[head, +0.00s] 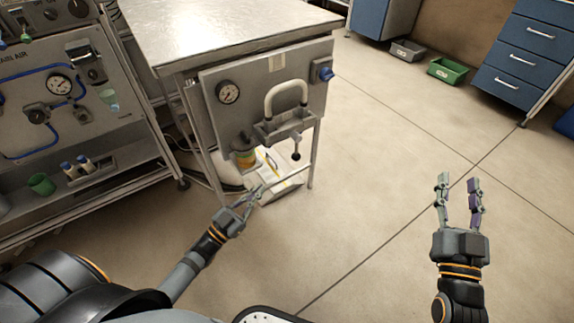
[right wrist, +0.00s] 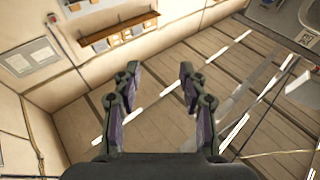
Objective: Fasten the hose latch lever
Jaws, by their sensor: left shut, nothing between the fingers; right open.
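The latch lever (head: 296,148) is a short dark rod with a round black knob, hanging below a grey bracket (head: 284,126) on the front panel of the metal bench. A pale looped hose (head: 287,92) rises from the bracket. My left gripper (head: 257,192) is shut and empty, below and left of the lever and apart from it in the picture. My right gripper (head: 459,182) is open and empty over bare floor, well to the right of the bench; its fingers also show in the right wrist view (right wrist: 158,85), with nothing between them.
The panel carries a gauge (head: 228,92) and a blue knob (head: 326,74). A white box (head: 275,172) sits under the panel, behind my left gripper. A gauge rack (head: 60,110) stands left. Green (head: 447,70) and grey (head: 407,50) bins lie at the back. Floor at right is clear.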

